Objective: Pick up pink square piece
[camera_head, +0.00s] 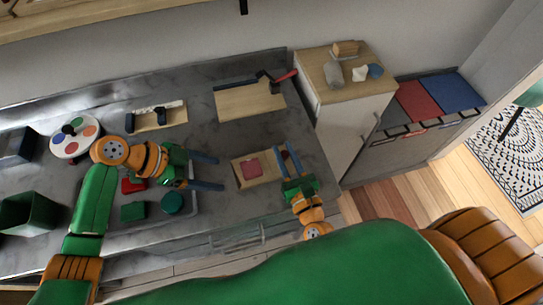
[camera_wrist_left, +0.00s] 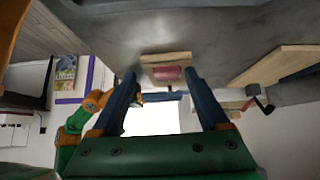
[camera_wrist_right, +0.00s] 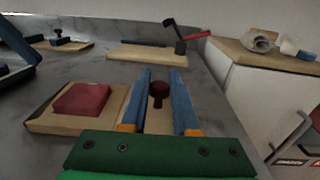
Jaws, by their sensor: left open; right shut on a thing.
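The pink square piece (camera_head: 252,168) lies flat on a small wooden board (camera_head: 240,181) on the grey counter. It also shows left of my right fingers in the right wrist view (camera_wrist_right: 82,98). My left gripper (camera_head: 207,172) is open and empty, left of the board, its fingers pointing toward it. In the left wrist view the pink piece (camera_wrist_left: 169,73) appears beyond and between the open fingers. My right gripper (camera_head: 288,160) is at the board's right side, shut on a dark red knob (camera_wrist_right: 158,90) between its fingers.
A larger board (camera_head: 245,102) with a red-handled tool (camera_head: 278,78) lies behind. A round white palette (camera_head: 65,148), a green bin (camera_head: 28,213), and green pieces (camera_head: 134,211) are at left. A wood-topped cabinet (camera_head: 340,90) stands at right. Grey counter is clear between the boards.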

